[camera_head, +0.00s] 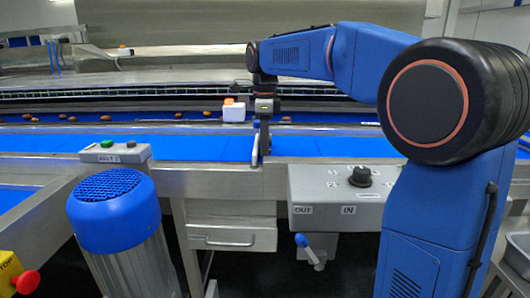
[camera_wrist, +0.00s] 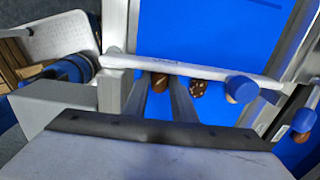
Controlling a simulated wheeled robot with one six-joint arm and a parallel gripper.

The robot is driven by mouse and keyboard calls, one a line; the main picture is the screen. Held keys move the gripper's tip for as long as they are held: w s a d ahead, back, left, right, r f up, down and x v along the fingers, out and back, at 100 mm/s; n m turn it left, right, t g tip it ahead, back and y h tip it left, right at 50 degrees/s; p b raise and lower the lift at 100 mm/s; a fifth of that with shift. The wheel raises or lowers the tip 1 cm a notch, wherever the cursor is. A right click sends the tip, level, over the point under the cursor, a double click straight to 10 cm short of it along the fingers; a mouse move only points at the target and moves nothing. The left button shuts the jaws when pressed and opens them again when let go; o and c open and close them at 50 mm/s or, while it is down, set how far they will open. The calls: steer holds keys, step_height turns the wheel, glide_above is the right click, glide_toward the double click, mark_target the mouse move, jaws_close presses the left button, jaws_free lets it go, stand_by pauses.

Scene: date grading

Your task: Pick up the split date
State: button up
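My gripper (camera_head: 261,158) points down over the near edge of the blue belt (camera_head: 200,147) in the head view. In the wrist view my gripper (camera_wrist: 161,82) has its two fingers apart, with a brown date (camera_wrist: 160,79) showing between the tips. I cannot tell whether the fingers touch it. A second, darker date with pale spots (camera_wrist: 198,88) lies just right of the right finger. A white bar crosses by the fingertips and partly hides this area. I cannot tell which date is split.
Several dates (camera_head: 285,119) lie along the far blue lane. A white box (camera_head: 234,113) with an orange top stands left of my gripper. A blue-capped motor (camera_head: 113,205) and a grey control box (camera_head: 340,195) stand in front. A white perforated crate (camera_wrist: 62,37) is at upper left.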

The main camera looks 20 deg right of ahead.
steer(key=shift+r, duration=0.15)
steer(key=shift+c, duration=0.5)
step_height(320, 180, up, 10)
steer(key=shift+s, duration=0.15)
